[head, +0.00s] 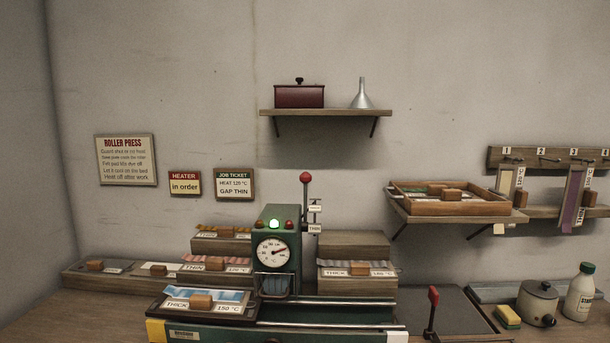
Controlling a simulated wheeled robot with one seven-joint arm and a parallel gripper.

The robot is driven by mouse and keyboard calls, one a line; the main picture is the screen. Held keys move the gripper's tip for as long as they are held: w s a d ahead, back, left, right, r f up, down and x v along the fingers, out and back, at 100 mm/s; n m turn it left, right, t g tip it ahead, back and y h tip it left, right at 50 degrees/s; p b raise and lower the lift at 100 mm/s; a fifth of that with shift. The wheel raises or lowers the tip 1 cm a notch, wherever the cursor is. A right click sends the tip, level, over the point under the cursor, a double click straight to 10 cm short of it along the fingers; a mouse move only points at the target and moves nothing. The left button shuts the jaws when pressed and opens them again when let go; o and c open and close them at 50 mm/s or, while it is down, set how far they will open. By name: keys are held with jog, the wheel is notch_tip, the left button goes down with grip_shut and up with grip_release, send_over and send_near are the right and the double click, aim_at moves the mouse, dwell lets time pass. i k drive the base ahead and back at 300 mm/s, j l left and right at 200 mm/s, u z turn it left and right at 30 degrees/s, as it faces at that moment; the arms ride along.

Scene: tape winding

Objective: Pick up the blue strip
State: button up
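The blue strip (233,296) lies on a dark tray (164,305) at the front left of the green roller press (276,227). A small wooden block (201,301) sits on the strip and hides part of it. Labels in front read THICK and 150 °C. My gripper is not in view.
The press has a dial, a lit green lamp and a red-knobbed lever (306,178). Other strips with wooden blocks lie on stepped stands (115,282) behind. A red-handled lever (433,297), sponge (507,316), pot (538,302) and bottle (579,295) stand at right.

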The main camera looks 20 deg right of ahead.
aim_at(192, 300)
jog(key=i+j, duration=0.25)
jog(key=j, duration=0.15)
jog(key=i+j, duration=0.55)
jog(key=j, duration=0.25)
jog(key=i+j+z, duration=0.1)
jog(key=i+j, duration=0.15)
jog(key=j, duration=0.15)
jog(key=i+j, duration=0.25)
jog(key=j, duration=0.15)
jog(key=i+j, duration=0.1)
jog(key=j, duration=1.45)
jog(key=j+z, duration=0.15)
jog(key=i+u, duration=0.1)
